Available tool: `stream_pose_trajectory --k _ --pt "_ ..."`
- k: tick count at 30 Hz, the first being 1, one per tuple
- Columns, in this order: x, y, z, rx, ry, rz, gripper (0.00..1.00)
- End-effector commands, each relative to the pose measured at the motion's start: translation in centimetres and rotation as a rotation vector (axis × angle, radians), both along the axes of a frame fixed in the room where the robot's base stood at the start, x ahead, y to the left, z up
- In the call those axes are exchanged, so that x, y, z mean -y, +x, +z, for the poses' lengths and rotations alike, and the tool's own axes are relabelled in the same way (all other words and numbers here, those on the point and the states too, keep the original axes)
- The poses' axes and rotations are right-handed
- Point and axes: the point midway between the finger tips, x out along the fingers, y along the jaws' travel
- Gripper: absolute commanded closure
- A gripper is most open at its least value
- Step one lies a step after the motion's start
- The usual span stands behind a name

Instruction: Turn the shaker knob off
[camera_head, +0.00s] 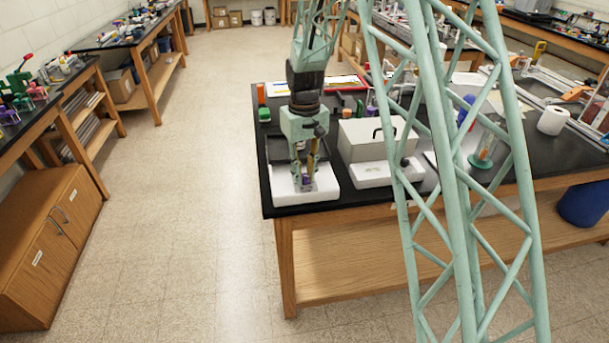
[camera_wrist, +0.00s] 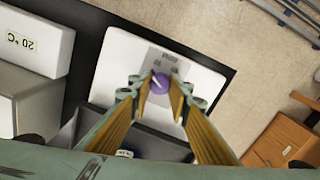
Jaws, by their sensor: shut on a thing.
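The shaker (camera_head: 290,197) is a white device with a dark top platform at the left front corner of the black bench. Its purple knob (camera_wrist: 160,84) sits on a grey panel on the white housing (camera_wrist: 199,77) and carries a pale pointer line. My gripper (camera_head: 306,178) points down over the front of the shaker. In the wrist view my gripper (camera_wrist: 160,90) has its two yellow-lined fingers on either side of the knob, shut on it. The fingers partly hide the knob's sides, and the panel's printed marks are too small to read.
A white box-shaped device (camera_head: 372,140) with a black handle stands just right of my gripper; its 20 °C display (camera_wrist: 21,41) shows in the wrist view. The floor left of the bench is clear.

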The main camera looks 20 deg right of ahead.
Motion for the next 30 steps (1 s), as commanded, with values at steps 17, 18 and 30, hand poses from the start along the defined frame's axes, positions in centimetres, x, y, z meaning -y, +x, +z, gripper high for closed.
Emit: stream_pose_trajectory --k 17,18,30 --pt "0.0 0.01 0.02 0.0 0.0 0.417 0.93" --pt "0.0 0.02 0.03 0.0 0.0 0.437 0.93" --pt "0.01 0.02 0.03 0.0 0.0 0.533 0.93"
